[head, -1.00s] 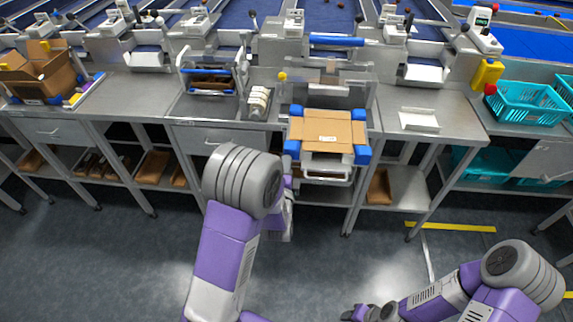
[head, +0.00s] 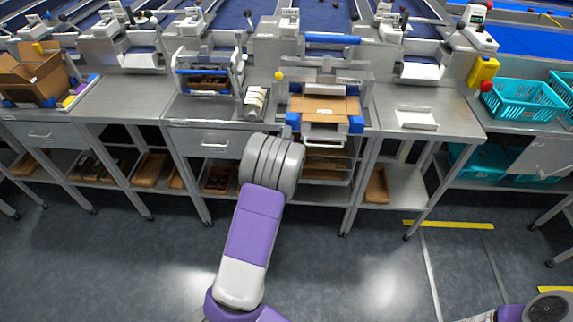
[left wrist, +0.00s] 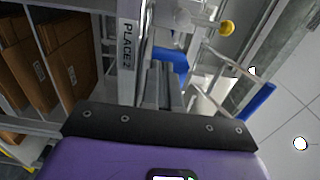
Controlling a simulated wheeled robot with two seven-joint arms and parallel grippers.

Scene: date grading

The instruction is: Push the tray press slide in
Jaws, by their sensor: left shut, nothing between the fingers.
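The tray press slide (head: 324,131) is a metal carriage with blue corner blocks and a front handle, in the middle bench of the head view. A flat brown cardboard blank (head: 325,107) lies on it, its far part under the press frame (head: 330,77). My left arm reaches up to the slide's front left, and its grey wrist hides the gripper there. In the left wrist view my left gripper (left wrist: 160,127) shows as a black bar on a purple body, shut and empty, facing the press. Whether it touches the slide is hidden. My right gripper is out of view.
A second press frame with a blue bar (head: 203,72) and a roll holder (head: 255,102) stand to the left. A white tray (head: 416,119) and teal crates (head: 522,102) are to the right. Cardboard stacks (left wrist: 68,60) fill a shelf below. The floor in front is clear.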

